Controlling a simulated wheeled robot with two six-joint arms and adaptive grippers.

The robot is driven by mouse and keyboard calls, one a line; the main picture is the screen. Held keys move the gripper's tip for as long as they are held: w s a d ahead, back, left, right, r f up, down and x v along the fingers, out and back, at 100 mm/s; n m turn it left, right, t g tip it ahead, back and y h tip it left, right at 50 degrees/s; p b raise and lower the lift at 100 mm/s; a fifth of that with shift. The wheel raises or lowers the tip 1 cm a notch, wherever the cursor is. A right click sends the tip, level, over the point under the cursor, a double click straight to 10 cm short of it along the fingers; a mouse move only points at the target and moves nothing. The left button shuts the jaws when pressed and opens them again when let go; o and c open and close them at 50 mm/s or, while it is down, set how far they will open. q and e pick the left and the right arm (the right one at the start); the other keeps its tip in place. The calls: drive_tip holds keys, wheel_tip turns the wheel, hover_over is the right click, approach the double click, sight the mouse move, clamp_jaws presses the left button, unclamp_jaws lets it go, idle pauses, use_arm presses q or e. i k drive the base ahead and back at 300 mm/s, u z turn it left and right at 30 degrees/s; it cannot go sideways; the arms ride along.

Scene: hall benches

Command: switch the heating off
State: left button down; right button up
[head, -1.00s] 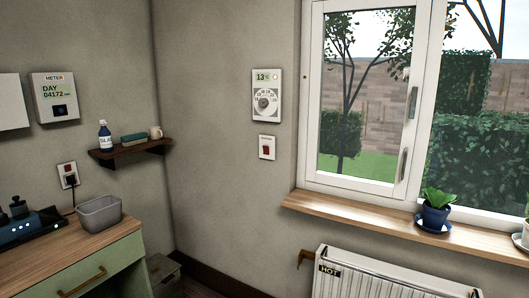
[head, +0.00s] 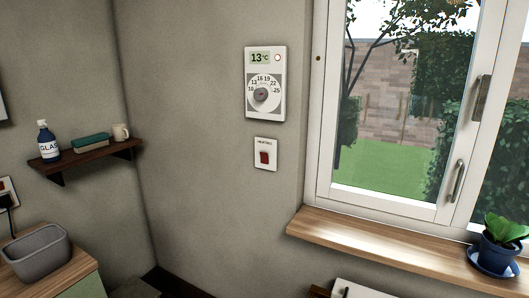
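The heating switch (head: 265,155) is a white wall plate with a red rocker and a small label above it. It sits on the grey wall, left of the window. Whether the rocker is on or off, I cannot tell. Above it is the white thermostat (head: 265,84), with a display reading 13 °C, a round dial and a small indicator light that looks pale with a red rim. The top of the white radiator (head: 357,291) shows at the bottom edge. Neither of my grippers is in view.
The wooden window sill (head: 390,250) juts out at right, with a potted plant (head: 499,243) on it. A wall shelf (head: 88,157) holds a bottle, a green item and a mug. A grey bin (head: 37,257) stands on the cabinet at lower left. The wall around the switch is clear.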

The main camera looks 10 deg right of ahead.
sight(263, 156)
drive_tip(key=z, duration=0.55)
drive_tip(key=i, duration=1.1)
drive_tip(key=z, duration=0.6)
